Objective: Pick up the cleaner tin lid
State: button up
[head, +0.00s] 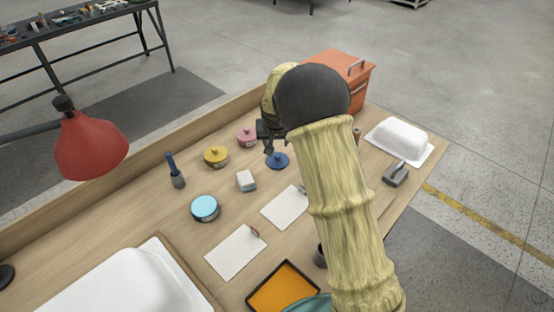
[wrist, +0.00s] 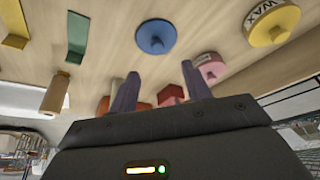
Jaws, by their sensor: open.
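A round blue lid with a knob (head: 277,161) lies flat on the workbench, just below my gripper (head: 272,137) in the head view. It matches the cleaner tin lid, though I read no lettering on it. In the wrist view the blue lid (wrist: 156,36) is fully visible, beyond the tips of my gripper (wrist: 164,78) and apart from them. My two fingers are spread with nothing between them. An open tin with a light blue top face (head: 205,208) stands nearer on the bench.
A yellow wax tin (head: 216,157) and a pink tin (head: 247,136) stand left of the lid. An orange toolbox (head: 340,75) stands behind my arm.

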send_over(277, 155)
jog(key=s, duration=0.3)
jog(key=f, duration=0.5)
jog(key=shift+w+a+f+p, duration=0.15)
jog(key=shift+a+f+p, duration=0.15)
jog(key=shift+f, duration=0.1)
jog(key=shift+d, duration=0.1)
jog(key=shift+w+d+f, duration=0.15)
jog(key=shift+w+f, duration=0.1)
jog(key=shift+f, duration=0.2)
jog(key=p+x, duration=0.1)
jog(key=x, duration=0.3)
jog(key=shift+w+d, duration=0.1)
jog(key=shift+w, duration=0.05)
jog(key=shift+c, duration=0.4)
grip_shut()
